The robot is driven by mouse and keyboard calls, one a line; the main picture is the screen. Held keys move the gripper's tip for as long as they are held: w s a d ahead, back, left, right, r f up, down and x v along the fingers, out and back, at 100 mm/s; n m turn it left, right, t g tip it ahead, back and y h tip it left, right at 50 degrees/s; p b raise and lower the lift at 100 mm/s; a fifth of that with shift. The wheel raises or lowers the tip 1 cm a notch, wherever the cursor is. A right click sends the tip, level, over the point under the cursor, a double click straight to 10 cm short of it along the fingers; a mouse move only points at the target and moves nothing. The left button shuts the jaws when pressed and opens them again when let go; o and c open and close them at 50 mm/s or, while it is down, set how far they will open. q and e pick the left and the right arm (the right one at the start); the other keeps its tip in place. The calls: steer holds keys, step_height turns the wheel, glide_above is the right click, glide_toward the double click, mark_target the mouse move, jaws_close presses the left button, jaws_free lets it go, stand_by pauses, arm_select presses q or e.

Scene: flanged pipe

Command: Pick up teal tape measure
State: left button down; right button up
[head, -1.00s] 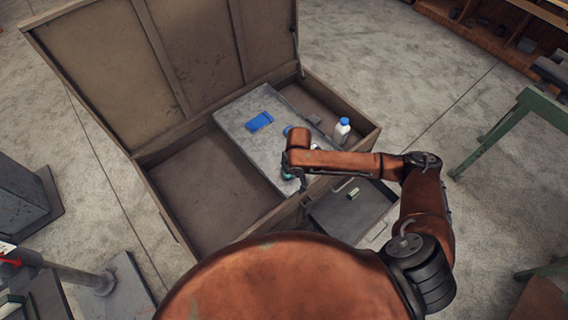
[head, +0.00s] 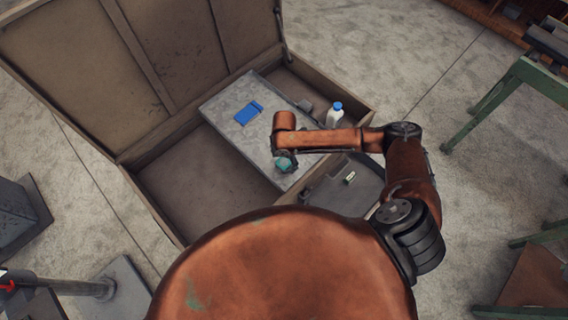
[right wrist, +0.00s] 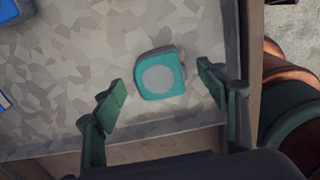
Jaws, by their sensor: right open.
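The teal tape measure (right wrist: 159,75) lies on a grey metal tray, with a round grey disc on its upper face. In the head view the tape measure (head: 284,163) shows just below my right gripper (head: 285,158), partly covered by it. In the right wrist view my right gripper (right wrist: 163,93) is open, one finger on each side of the tape measure and apart from it. Nothing is between the fingertips; the tape measure sits a little beyond them. My left gripper is not in view.
The grey tray (head: 222,110) rests in a large open wooden chest (head: 150,155) with a raised lid. A blue object (head: 249,112) lies on the tray. A white bottle with a blue cap (head: 334,115) stands to the right. A dark case (head: 330,190) lies at the front.

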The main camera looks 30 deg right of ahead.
steer(key=shift+f, duration=0.8)
steer(key=c, duration=1.4)
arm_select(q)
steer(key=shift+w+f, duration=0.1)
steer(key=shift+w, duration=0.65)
arm_select(e)
steer(key=shift+c, duration=0.3)
